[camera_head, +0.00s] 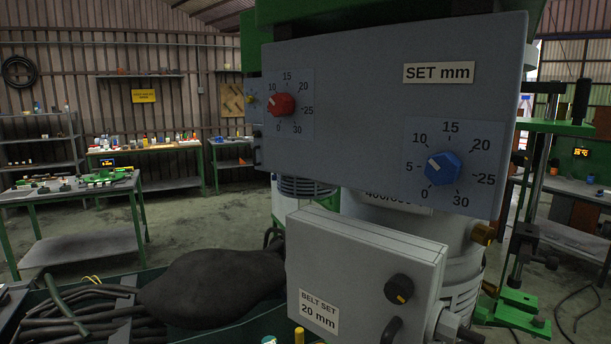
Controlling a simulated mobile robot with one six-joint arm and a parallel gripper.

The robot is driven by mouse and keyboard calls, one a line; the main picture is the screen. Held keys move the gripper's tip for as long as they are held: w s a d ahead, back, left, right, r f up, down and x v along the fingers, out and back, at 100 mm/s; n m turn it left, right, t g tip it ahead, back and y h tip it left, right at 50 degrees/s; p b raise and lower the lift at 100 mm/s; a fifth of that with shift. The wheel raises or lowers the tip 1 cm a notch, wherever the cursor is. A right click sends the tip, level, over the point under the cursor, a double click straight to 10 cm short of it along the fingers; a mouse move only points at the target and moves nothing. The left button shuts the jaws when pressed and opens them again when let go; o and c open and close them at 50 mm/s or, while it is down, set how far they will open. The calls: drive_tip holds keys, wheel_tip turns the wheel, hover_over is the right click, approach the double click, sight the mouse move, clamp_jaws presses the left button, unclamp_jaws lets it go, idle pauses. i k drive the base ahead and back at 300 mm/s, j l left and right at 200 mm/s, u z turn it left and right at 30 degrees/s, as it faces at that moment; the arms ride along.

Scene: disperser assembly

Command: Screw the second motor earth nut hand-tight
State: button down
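A light grey motor (463,268) with a finned lower part stands behind a grey box (360,262) labelled "BELT SET 20 mm". The box carries a black knob (399,289) and a dark curved handle or cable at its lower edge. A second finned motor body (307,188) shows partly behind the panel. I cannot make out an earth nut. My gripper is not in view.
A large grey "SET mm" panel (380,100) with a red dial (281,105) and a blue dial (443,168) fills the upper middle. A green bin (250,325) with a dark sack (212,285) and hoses stands lower left. Benches line the left; open floor lies between.

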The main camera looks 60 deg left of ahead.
sight(482, 234)
drive_tip(key=i+l+u, duration=0.1)
drive_tip(key=u, duration=0.3)
drive_tip(key=i+l+u, duration=0.15)
drive_tip(key=u, duration=0.3)
drive_tip(key=i+l+u, duration=0.1)
drive_tip(key=u, duration=0.3)
drive_tip(key=l+u, duration=0.25)
drive_tip(key=u, duration=0.2)
drive_tip(key=l+u, duration=0.25)
drive_tip(key=u, duration=0.15)
drive_tip(key=l+u, duration=0.25)
drive_tip(key=u, duration=0.15)
drive_tip(key=i, duration=0.05)
